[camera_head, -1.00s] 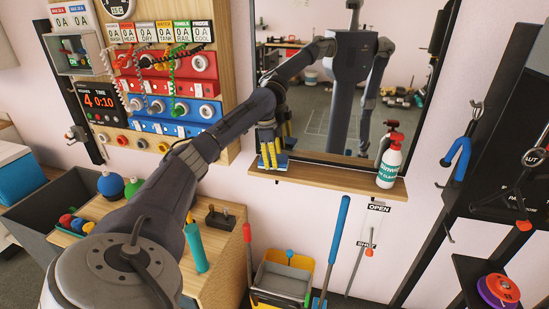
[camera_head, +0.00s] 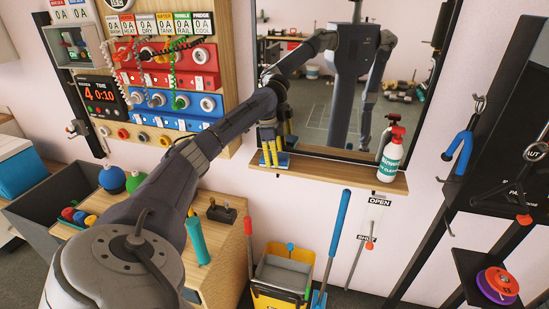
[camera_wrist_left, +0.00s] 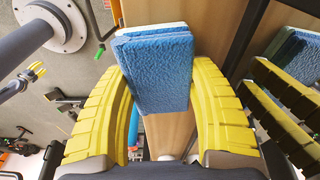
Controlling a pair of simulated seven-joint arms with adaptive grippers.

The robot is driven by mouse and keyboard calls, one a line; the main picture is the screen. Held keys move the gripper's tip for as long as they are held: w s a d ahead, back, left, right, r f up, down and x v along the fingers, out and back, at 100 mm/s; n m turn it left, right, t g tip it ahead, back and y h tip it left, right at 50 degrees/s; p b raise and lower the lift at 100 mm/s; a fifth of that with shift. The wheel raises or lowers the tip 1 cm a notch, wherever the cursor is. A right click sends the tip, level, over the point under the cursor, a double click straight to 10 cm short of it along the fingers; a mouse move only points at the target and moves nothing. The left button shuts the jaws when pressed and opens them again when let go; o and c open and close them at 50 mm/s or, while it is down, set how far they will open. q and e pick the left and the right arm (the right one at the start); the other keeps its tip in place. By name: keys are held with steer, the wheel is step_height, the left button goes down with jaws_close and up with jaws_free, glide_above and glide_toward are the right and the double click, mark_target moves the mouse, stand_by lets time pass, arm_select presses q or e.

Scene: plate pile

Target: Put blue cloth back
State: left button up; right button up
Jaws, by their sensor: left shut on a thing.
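The blue cloth (camera_wrist_left: 155,70) shows in the left wrist view as a thick, textured blue block with a pale edge on its far side. My left gripper (camera_wrist_left: 158,85) is shut on it, with one yellow finger on each side. In the head view the left gripper (camera_head: 272,153) points down at the left end of the wooden shelf (camera_head: 335,177) under the mirror. A little of the blue cloth (camera_head: 285,160) shows by the fingertips. I cannot tell whether the cloth touches the shelf. My right gripper is not directly in view.
A spray bottle (camera_head: 391,155) stands at the shelf's right end. The mirror (camera_head: 340,120) rises just behind the shelf and reflects my arms. A yellow bucket (camera_head: 283,275) and a blue-handled tool (camera_head: 336,240) stand below. The middle of the shelf is clear.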

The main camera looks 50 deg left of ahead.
arm_select(q)
steer(key=o, duration=1.2)
